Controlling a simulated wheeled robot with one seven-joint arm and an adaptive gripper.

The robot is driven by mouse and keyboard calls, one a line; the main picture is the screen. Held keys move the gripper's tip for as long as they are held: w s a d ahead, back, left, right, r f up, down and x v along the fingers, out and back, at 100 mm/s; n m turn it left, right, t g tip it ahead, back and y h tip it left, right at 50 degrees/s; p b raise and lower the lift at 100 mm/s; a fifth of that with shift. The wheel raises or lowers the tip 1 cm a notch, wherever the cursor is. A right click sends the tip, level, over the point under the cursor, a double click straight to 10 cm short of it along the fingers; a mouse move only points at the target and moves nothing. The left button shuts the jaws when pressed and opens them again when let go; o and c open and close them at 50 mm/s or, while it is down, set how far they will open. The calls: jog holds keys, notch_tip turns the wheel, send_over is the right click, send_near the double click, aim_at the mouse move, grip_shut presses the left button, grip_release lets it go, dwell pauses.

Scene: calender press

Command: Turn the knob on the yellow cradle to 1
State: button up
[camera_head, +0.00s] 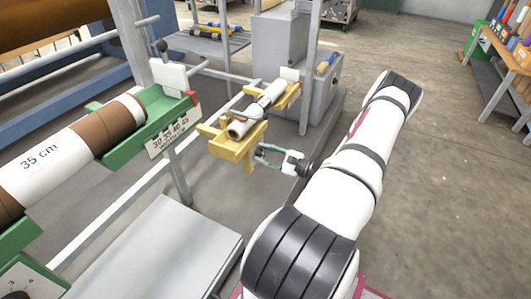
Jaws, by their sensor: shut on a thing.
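The yellow cradle (232,148) stands left of the picture's middle and bears a pale roll (240,128) with a dark band. My gripper (259,153) reaches in from the right and is at the right side of the cradle's near end, shut on the small knob there. The fingers hide the knob, so its pointer and the setting it stands at cannot be read.
A green cradle (150,130) with a white and brown roll (75,152) marked 35 cm is at the left. A grey machine box (285,55) stands behind the yellow cradle. A grey metal plate (150,255) lies low in front. Open floor is at the right.

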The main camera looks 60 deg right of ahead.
jog(key=shift+a+f+n, duration=0.2)
jog(key=shift+a+n, duration=0.15)
jog(key=shift+n, duration=0.25)
jog(key=shift+f, duration=0.1)
jog(key=shift+c, duration=0.2)
jog(key=o, duration=1.3)
jog(key=shift+c, duration=0.2)
jog(key=shift+d, duration=0.1)
jog(key=shift+s, duration=0.2)
jog(key=s, duration=1.1)
jog(key=shift+s+d, duration=0.25)
jog(key=shift+d, duration=0.2)
jog(key=shift+s, duration=0.1)
